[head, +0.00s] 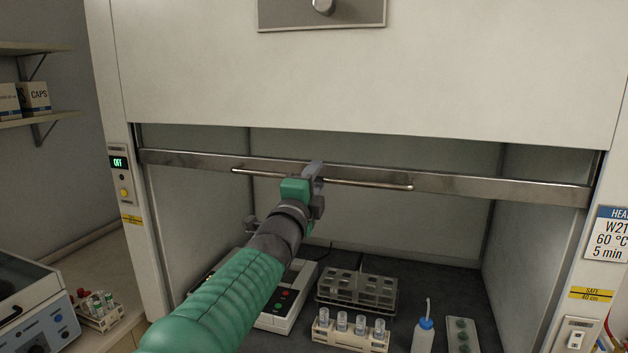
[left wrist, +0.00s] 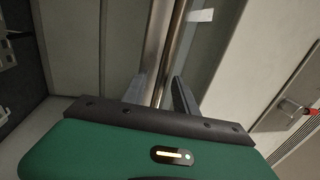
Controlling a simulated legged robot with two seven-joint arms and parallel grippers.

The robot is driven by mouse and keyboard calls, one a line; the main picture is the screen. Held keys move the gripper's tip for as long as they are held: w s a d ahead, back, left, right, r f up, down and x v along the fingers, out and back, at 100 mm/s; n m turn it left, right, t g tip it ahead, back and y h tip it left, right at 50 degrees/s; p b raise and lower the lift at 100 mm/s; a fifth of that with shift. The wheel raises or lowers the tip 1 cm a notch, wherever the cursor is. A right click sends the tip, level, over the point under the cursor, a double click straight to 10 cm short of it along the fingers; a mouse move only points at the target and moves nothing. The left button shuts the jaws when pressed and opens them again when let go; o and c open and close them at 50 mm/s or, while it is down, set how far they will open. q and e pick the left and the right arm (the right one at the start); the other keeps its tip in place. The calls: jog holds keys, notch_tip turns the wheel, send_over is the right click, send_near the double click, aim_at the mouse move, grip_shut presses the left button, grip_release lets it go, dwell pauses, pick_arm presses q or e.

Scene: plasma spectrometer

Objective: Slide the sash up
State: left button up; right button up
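The sash's steel bottom rail (head: 480,187) crosses the hood opening a little below the white front panel, with a narrow strip between them. A thin bar handle (head: 375,185) runs along the rail; it also shows in the left wrist view (left wrist: 173,50). My left gripper (head: 316,175) is at the middle of the handle. In the left wrist view the two fingers (left wrist: 160,92) stand apart, one on each side of the handle, with a gap visible. My right gripper is in neither view.
Inside the hood stand a grey instrument (head: 283,318), a tube rack (head: 360,290), a vial rack (head: 350,333), and a wash bottle (head: 423,337). A control panel (head: 122,175) reading OFF is on the left post. Space directly below the rail is open.

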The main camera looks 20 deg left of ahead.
pick_arm(q)
jog(key=shift+s+f, duration=0.1)
jog(key=s+f+b, duration=0.3)
jog(key=s+b, duration=0.4)
jog(key=s, duration=0.9)
jog(key=shift+a+f, duration=0.15)
jog(key=shift+a, duration=0.1)
